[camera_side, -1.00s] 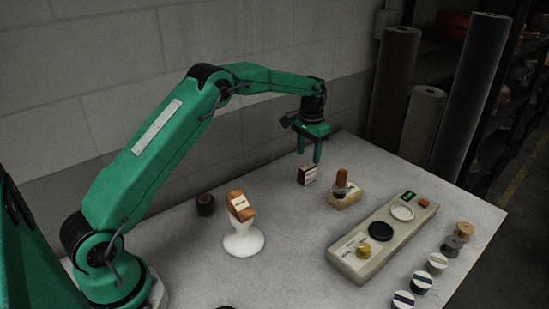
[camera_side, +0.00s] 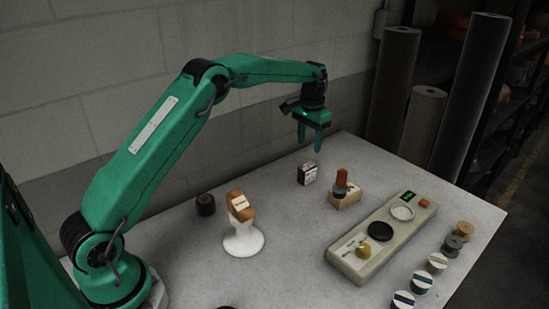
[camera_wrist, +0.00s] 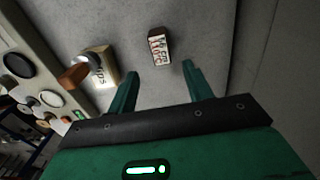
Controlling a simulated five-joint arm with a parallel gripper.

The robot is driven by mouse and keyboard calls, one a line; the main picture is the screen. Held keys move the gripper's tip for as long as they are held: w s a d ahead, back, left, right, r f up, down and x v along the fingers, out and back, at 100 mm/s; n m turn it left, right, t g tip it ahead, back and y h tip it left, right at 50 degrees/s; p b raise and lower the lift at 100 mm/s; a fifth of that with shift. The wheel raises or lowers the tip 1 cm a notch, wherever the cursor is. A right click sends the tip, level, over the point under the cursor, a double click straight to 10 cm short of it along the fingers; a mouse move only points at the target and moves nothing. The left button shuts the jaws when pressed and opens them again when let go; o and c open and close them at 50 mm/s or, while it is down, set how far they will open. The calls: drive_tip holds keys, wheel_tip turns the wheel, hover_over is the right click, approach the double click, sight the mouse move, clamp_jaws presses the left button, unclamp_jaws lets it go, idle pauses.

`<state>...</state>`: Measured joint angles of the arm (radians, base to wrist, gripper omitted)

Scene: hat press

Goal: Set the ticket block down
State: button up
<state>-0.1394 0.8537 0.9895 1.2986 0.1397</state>
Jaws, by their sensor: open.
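The ticket block (camera_side: 307,173), a small dark-sided block with a pale printed face, stands on the grey table near its back edge. It also shows in the wrist view (camera_wrist: 159,46), apart from the fingers and beyond their tips. My gripper (camera_side: 315,148) is open and empty above the block, with clear space between the fingertips and it. The two green fingers also show spread in the wrist view (camera_wrist: 158,76).
A stamp with a brown handle on a pale base (camera_side: 344,193) stands just right of the block. A long control panel (camera_side: 352,264) lies further right, with several spools (camera_side: 437,263) beyond it. A white stand (camera_side: 243,240) bears a brown block. A dark roll (camera_side: 205,205) is at left.

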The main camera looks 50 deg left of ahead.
drive_tip(key=s+d+r+t, duration=0.1)
drive_tip(key=s+d+r, duration=0.2)
drive_tip(key=s+r, duration=0.5)
drive_tip(key=s+d+r+t, duration=0.2)
drive_tip(key=s+r, duration=0.6)
drive_tip(key=s, duration=0.1)
drive_tip(key=s+d+f+t, duration=0.1)
drive_tip(key=s+f, duration=0.1)
drive_tip(key=s, duration=0.8)
drive_tip(key=s+d+f+t, duration=0.1)
drive_tip(key=s+d, duration=0.1)
drive_tip(key=s, duration=0.9)
drive_tip(key=shift+d+f+t, duration=0.25)
drive_tip(key=shift+f+t, duration=0.05)
drive_tip(key=shift+f, duration=0.1)
